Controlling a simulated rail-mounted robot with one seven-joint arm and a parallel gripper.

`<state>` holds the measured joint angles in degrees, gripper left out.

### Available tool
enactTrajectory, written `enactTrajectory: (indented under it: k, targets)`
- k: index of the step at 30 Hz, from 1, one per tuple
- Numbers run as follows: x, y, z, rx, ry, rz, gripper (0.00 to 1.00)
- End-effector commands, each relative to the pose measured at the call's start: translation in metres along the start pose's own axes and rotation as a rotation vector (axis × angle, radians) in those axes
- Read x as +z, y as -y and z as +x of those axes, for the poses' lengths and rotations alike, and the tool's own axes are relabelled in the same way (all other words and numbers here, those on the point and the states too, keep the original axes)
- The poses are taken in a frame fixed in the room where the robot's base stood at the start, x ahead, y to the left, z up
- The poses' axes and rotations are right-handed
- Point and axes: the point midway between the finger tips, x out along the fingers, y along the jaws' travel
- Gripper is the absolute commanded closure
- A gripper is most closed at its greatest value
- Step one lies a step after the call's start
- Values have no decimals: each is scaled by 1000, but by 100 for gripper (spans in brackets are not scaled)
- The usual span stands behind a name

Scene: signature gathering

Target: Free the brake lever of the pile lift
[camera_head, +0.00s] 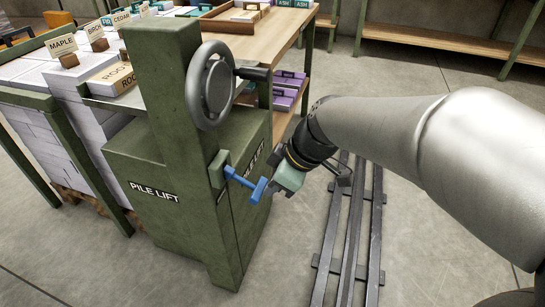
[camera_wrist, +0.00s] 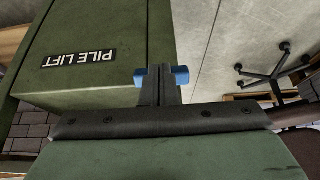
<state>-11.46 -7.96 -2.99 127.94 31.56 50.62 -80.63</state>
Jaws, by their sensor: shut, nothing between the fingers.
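The green pile lift (camera_head: 160,185) stands left of centre, with its "PILE LIFT" label facing front. Its blue brake lever (camera_head: 240,180) sticks out from a green bracket on the post and ends in a crossbar. My gripper (camera_head: 271,188) is shut and empty, right beside the crossbar's right side. In the wrist view, the closed fingers (camera_wrist: 160,85) lie in front of the blue crossbar (camera_wrist: 180,75), whose ends show on both sides of them. The fingers hide its middle. I cannot tell whether they touch it.
A grey handwheel (camera_head: 211,85) with a dark handle sits on the post above the lever. Paper piles (camera_head: 75,85) with name tags stand at left. A wooden table (camera_head: 270,45) with trays is behind. Dark floor rails (camera_head: 350,220) run beneath my arm.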

Motion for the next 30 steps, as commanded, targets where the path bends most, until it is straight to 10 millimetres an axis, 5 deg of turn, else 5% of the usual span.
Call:
enactTrajectory:
  k: [7, 21, 30]
  targets:
    - [10, 2, 1, -9, 11, 2, 100]
    - [57, 2, -63, -5, 0, -8, 100]
    - [65, 3, -73, -5, -1, -12, 100]
